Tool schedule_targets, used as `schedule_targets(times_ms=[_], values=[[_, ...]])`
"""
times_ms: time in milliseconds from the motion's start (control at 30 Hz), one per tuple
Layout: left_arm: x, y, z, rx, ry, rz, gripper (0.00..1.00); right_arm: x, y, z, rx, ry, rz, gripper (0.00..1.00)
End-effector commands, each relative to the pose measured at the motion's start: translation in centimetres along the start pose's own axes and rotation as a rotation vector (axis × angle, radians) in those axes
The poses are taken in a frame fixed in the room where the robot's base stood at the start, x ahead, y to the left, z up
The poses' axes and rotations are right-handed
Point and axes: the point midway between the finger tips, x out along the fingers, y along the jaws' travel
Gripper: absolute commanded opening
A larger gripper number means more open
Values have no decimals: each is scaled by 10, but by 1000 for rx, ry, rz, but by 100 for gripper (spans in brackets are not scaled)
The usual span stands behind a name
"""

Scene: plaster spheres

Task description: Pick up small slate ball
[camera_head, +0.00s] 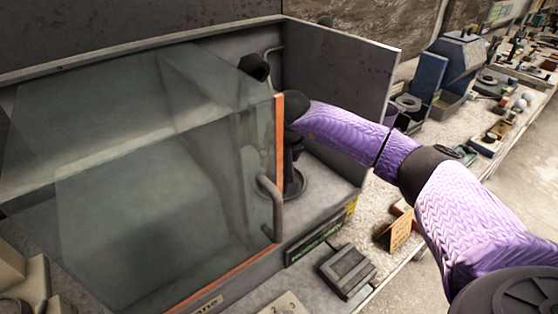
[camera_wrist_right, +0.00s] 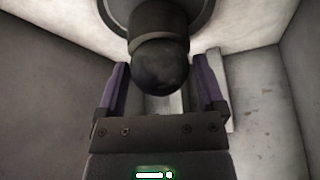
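A dark slate-grey ball (camera_wrist_right: 162,68) shows in the right wrist view, at the end of a short dark post (camera_wrist_right: 158,20) with a wide round base. My right gripper (camera_wrist_right: 162,75) is open, with one purple finger on each side of the ball. Gaps show between the ball and both fingers, so it is not gripped. In the head view my purple right arm reaches into the grey cabinet, and its dark end covers the gripper. A dark stand (camera_head: 291,183) with a round foot is below it; no ball can be made out there. My left gripper is out of view.
A glass door (camera_head: 150,190) with an orange edge and a grey handle (camera_head: 270,205) stands left of my arm. The cabinet's side wall (camera_head: 340,85) is behind the arm. A bench (camera_head: 425,130) with blocks, tools and pale balls (camera_head: 524,99) runs off to the right.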

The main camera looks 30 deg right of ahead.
Motion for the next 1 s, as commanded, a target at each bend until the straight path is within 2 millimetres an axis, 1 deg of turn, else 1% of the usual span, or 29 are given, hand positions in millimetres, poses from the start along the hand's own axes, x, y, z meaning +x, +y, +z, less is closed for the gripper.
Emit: schedule_targets(times_ms=[33,67,100,167,200,267,300,367,400,633,767,867,967,1000], values=[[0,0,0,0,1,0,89,0,0,0,0,0,0,75],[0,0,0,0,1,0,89,0,0,0,0,0,0,68],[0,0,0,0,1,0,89,0,0,0,0,0,0,60],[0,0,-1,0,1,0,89,0,0,0,0,0,0,47],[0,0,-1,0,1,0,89,0,0,0,0,0,0,39],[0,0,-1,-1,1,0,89,0,0,0,0,0,0,26],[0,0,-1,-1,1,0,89,0,0,0,0,0,0,17],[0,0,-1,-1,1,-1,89,0,0,0,0,0,0,5],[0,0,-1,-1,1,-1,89,-1,0,0,1,1,0,2],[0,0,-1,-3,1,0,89,-3,0,-2,1,2,-1,2],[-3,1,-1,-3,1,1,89,-16,0,-8,1,4,0,2],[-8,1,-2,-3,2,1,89,-40,0,-19,2,7,-2,2],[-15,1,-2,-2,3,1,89,-76,0,-35,1,9,-3,2],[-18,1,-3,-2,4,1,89,-93,0,-43,1,9,-3,2]])
